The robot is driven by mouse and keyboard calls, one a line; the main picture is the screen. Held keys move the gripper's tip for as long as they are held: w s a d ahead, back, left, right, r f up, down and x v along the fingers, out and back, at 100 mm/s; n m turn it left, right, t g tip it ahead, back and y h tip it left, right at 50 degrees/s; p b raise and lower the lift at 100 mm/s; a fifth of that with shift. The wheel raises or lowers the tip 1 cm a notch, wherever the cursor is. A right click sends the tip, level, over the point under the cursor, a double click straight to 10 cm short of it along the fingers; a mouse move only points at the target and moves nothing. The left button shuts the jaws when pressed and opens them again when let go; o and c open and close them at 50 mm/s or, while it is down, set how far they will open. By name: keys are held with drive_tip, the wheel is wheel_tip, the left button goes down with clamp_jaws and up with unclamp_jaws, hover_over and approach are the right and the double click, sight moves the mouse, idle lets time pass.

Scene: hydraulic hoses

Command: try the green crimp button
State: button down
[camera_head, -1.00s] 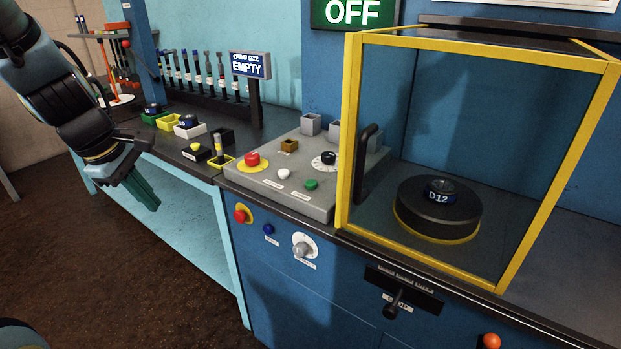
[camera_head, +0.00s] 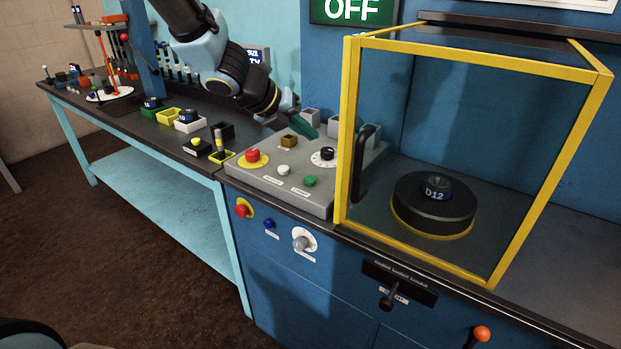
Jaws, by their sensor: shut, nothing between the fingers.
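The green crimp button (camera_head: 310,181) is a small round button on the front right part of the grey control panel (camera_head: 262,186). My gripper (camera_head: 308,133), with dark green fingers, is shut and empty. It appears above the back of the panel, behind the green button in the picture and apart from it. The fingers point down and to the right. The crimp size sign is mostly hidden behind my arm.
A red button (camera_head: 253,155), a white button (camera_head: 283,170) and a black dial (camera_head: 327,153) share the panel. A yellow-framed clear guard (camera_head: 348,130) stands to the right, over a black round die holder marked D12 (camera_head: 434,207). The sign above reads OFF (camera_head: 352,11).

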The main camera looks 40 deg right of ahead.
sight(307, 181)
drive_tip(key=shift+f, duration=0.15)
wheel_tip(307, 181, down, 8)
drive_tip(key=b, duration=0.8)
drive_tip(key=shift+f+b, duration=0.25)
drive_tip(key=shift+b, duration=0.05)
drive_tip(key=shift+f, duration=0.15)
idle(1.3)
drive_tip(key=shift+f+b, duration=0.25)
drive_tip(key=shift+b, duration=0.05)
drive_tip(key=shift+f+b, duration=0.45)
drive_tip(key=shift+f, duration=0.05)
idle(0.6)
drive_tip(key=shift+r, duration=0.1)
drive_tip(key=shift+r+p, duration=0.8)
drive_tip(key=shift+p, duration=0.1)
